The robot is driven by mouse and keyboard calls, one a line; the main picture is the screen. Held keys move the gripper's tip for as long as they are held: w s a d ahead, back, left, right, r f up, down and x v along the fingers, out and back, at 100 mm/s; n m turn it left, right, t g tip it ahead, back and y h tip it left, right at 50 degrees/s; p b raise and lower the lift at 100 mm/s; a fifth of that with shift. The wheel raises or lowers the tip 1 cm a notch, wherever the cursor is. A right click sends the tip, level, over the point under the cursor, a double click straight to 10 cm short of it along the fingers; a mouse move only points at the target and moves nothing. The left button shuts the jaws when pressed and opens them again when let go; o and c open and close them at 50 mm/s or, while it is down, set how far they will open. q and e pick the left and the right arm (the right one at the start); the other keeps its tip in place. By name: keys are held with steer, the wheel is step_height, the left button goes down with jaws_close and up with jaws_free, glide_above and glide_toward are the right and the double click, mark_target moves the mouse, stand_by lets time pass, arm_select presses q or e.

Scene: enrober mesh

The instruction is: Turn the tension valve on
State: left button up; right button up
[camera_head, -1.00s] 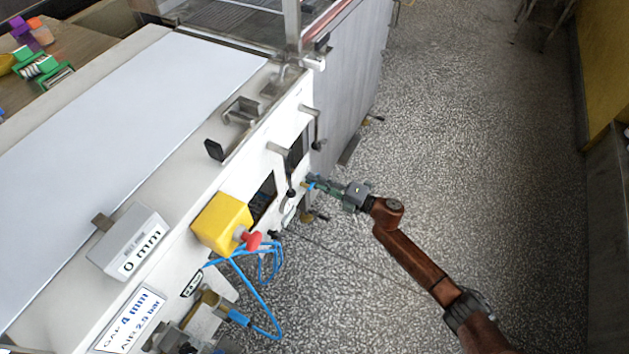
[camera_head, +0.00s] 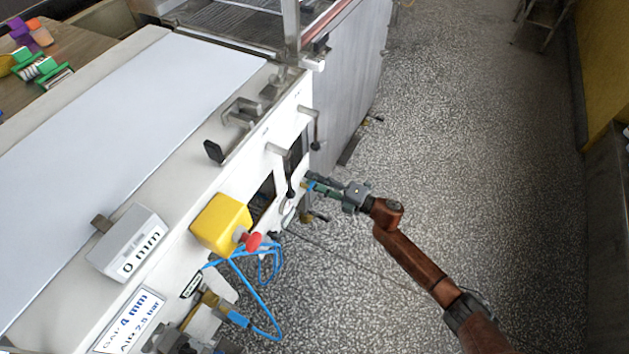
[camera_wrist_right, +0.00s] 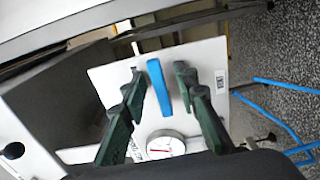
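The tension valve's blue handle (camera_wrist_right: 159,88) stands out from a white panel (camera_wrist_right: 105,78) in the right wrist view, slightly tilted. A round gauge (camera_wrist_right: 166,146) sits below it on the same panel. My right gripper (camera_wrist_right: 162,76) is open, with one dark green finger on each side of the blue handle and visible gaps to both. In the head view my right gripper (camera_head: 312,183) is at the side of the white machine, and a bit of the blue handle (camera_head: 309,187) shows at its fingertips. The gripper hides most of the valve there. My left gripper is not in view.
A yellow box (camera_head: 221,223) with a red button (camera_head: 251,241) juts from the machine nearer the camera. Blue hoses (camera_head: 262,300) loop below it. Lever handles (camera_head: 290,172) hang close beyond my right gripper. The speckled floor (camera_head: 470,150) to the right is clear.

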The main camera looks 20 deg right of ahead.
steer(key=v, duration=1.2)
